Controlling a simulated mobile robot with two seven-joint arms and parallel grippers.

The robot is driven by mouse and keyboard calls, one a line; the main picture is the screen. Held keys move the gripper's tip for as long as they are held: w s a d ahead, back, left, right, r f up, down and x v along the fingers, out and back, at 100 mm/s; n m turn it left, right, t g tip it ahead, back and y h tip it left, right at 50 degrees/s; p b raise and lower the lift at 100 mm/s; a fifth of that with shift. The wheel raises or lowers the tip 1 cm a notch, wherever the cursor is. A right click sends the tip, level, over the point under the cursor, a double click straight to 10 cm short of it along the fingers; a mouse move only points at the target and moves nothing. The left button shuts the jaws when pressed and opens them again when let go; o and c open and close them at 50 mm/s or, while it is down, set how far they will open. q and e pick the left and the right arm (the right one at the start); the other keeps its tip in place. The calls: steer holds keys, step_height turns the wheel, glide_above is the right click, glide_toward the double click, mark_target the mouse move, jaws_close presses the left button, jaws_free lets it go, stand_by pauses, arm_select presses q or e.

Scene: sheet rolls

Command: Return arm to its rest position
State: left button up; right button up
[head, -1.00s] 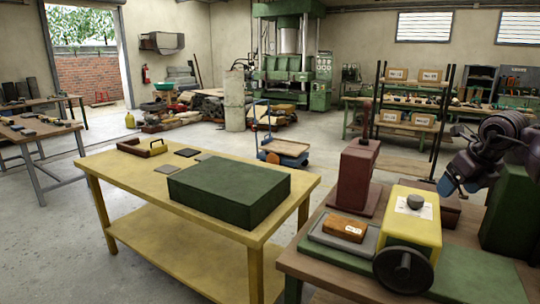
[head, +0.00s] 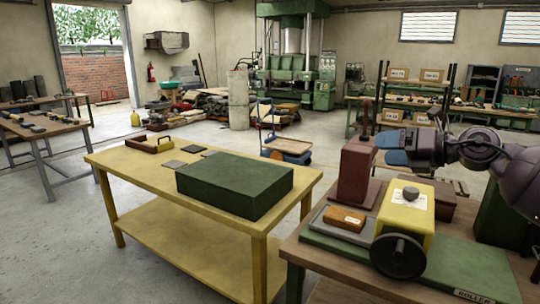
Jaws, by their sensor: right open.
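My right arm comes in from the right edge, roughly level. My right gripper (head: 390,148) has two blue fingers spread apart with nothing between them, pointing left. In the picture it overlaps the upper part of a dark red upright block (head: 356,175); I cannot tell the gap in depth. Below it stands a yellow block machine (head: 405,212) with a grey knob on top and a black handwheel (head: 398,256) on its front. An orange-brown labelled block (head: 344,218) lies on a grey plate beside it. My left gripper is not in view.
The machine sits on a green base on a brown bench (head: 335,256). A yellow table (head: 140,180) to the left carries a large green block (head: 234,184), dark plates and a tray. Shelving with boxes (head: 432,75) stands behind.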

steer(key=s+a+f+m+t+h, duration=0.1)
steer(key=s+f+m+t+h, duration=0.2)
steer(key=f+m, duration=0.65)
steer(key=s+f+m+t+h, duration=0.2)
steer(key=s+f+m, duration=0.3)
steer(key=f+m, duration=0.45)
steer(key=s+a+f+m+t+h, duration=0.1)
steer(key=s+f+m+t+h, duration=0.2)
steer(key=f+m, duration=0.65)
steer(key=s+d+f+m+g+h, duration=0.1)
steer(key=s+f+m+g+h, duration=0.1)
steer(key=s+f, duration=0.8)
steer(key=s+d+f+m+g+h, duration=0.2)
steer(key=s+f+m+g, duration=0.2)
steer(key=s+f, duration=0.6)
steer(key=s+m, duration=0.2)
steer(key=s, duration=0.5)
steer(key=shift+s+f, duration=0.15)
steer(key=shift+m, duration=0.25)
